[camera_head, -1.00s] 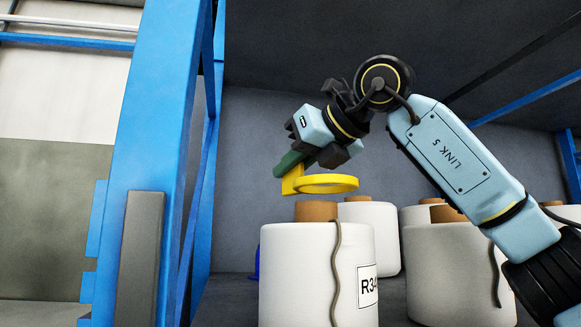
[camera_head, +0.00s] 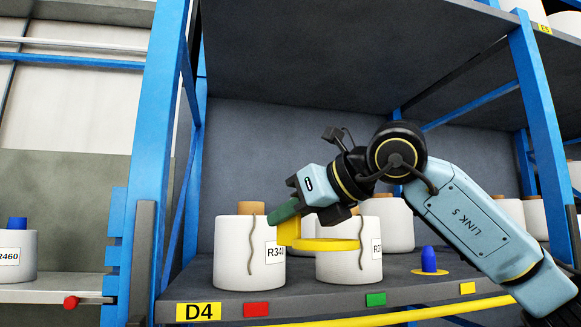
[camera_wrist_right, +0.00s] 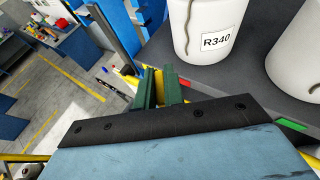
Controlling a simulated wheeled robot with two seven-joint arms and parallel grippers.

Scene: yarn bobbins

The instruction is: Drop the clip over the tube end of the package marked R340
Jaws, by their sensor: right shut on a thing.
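The package marked R340 (camera_head: 232,255) is a white yarn cylinder standing upright on the shelf, with a brown tube end (camera_head: 250,208) on top; in the right wrist view the R340 package (camera_wrist_right: 200,18) stands beyond the fingers, its tube end out of frame. My right gripper (camera_head: 284,211) is shut on the yellow clip (camera_head: 350,245), a flat ring with an upright tab. In the head view the ring overlaps the package right of R340 and is apart from R340's tube. The wrist view shows the green fingers (camera_wrist_right: 158,88) with yellow between them. My left gripper is not in view.
A blue cone (camera_head: 428,260) stands on the shelf further right. A blue post (camera_head: 158,150) bounds the bay at left; an upper shelf (camera_head: 330,50) hangs above.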

